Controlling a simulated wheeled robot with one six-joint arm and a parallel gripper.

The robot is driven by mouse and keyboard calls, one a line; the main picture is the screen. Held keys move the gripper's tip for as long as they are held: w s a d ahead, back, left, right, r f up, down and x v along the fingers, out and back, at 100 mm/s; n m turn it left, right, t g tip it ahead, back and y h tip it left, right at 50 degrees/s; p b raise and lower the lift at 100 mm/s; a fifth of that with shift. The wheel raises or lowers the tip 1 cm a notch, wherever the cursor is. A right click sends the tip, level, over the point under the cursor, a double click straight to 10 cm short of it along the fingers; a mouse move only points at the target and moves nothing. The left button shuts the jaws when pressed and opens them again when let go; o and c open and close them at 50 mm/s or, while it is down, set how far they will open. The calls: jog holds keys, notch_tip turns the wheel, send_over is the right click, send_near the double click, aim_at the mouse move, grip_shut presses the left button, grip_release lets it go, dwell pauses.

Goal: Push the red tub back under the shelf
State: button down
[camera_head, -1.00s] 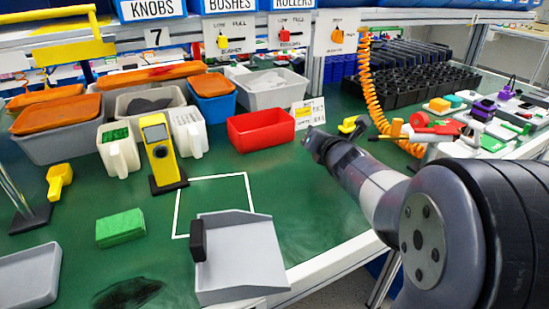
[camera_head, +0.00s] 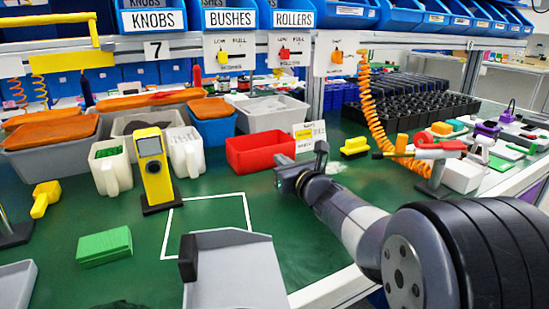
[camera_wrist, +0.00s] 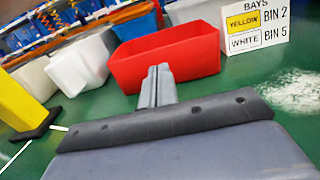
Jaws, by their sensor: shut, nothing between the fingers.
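The red tub (camera_head: 261,151) stands upright on the green bench top, in front of the shelf (camera_head: 240,38) and its row of tubs. It looks empty. In the head view my gripper (camera_head: 284,172) is just in front of the tub's front right side, low over the bench. In the wrist view the red tub (camera_wrist: 165,60) lies straight ahead, and my gripper (camera_wrist: 160,70) is shut and empty with its tips overlapping the tub's lower front wall. I cannot tell whether the tips touch it.
A grey tub (camera_head: 272,113) is behind the red tub and a blue tub (camera_head: 211,122) is to its left. A bin sign (camera_head: 309,136) stands at its right. A yellow brush (camera_head: 354,148) and an orange coiled hose (camera_head: 368,95) are further right. A grey dustpan (camera_head: 235,275) lies in front.

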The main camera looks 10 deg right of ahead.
aim_at(269, 150)
jog(key=shift+x, duration=2.15)
jog(key=b+x, duration=0.2)
jog(key=x, duration=0.5)
jog(key=shift+s+f, duration=0.1)
